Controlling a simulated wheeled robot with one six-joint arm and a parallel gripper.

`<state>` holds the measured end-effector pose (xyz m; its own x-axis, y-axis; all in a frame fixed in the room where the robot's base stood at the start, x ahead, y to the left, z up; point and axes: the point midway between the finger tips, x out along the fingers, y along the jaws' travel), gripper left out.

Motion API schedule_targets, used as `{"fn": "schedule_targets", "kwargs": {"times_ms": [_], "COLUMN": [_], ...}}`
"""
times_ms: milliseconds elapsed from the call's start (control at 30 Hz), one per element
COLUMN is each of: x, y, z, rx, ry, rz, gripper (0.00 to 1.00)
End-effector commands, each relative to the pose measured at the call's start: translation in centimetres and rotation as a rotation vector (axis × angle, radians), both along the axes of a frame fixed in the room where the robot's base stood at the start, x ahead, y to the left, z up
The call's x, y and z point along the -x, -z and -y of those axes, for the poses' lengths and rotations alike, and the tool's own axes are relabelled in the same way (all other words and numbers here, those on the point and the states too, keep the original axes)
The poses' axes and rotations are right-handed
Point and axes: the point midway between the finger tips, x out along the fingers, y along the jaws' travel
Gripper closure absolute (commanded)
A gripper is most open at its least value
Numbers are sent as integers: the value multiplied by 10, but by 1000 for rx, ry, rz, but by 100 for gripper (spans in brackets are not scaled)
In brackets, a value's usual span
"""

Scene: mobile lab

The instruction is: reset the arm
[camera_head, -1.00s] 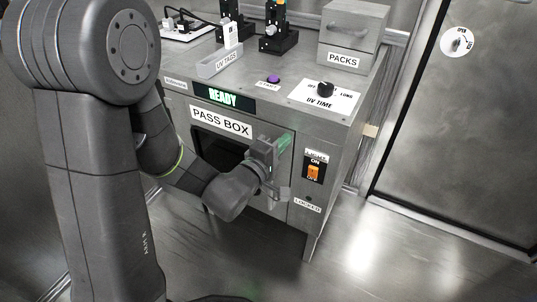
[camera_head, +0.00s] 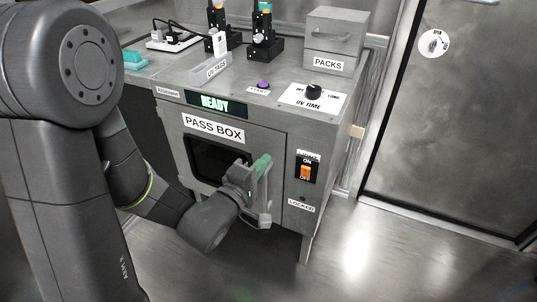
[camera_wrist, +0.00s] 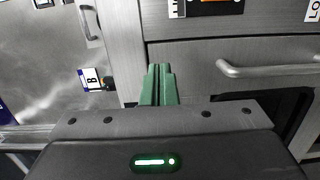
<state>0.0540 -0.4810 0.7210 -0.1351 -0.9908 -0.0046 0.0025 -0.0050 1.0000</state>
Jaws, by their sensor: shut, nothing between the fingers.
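My gripper (camera_head: 264,163) has green fingers pressed together with nothing between them. My arm comes in from the left and hides part of the pass box front.
The pass box top holds a UV tags tray (camera_head: 211,70), black devices (camera_head: 264,42), a purple button (camera_head: 264,85), a UV time knob (camera_head: 313,91) and a packs box (camera_head: 334,40). An orange switch (camera_head: 305,172) is on the front. Open floor (camera_head: 370,255) lies at the right.

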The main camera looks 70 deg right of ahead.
Motion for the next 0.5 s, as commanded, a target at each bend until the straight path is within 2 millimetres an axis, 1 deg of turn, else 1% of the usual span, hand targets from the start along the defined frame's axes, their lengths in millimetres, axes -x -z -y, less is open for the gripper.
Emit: {"fn": "schedule_targets", "kwargs": {"times_ms": [33, 100, 200, 300, 400, 500], "x": [-1, -1, -1, -2, -2, -1], "y": [-1, 0, 0, 0, 0, 0], "z": [-10, -22, -39, -51, -58, -60], "rx": [-2, -3, -3, -2, -1, -1], "ry": [-3, -2, -3, -2, -1, 0], "rz": [-1, 0, -1, 0, 1, 1], "gripper": [100, 100, 100, 100, 100, 100]}}
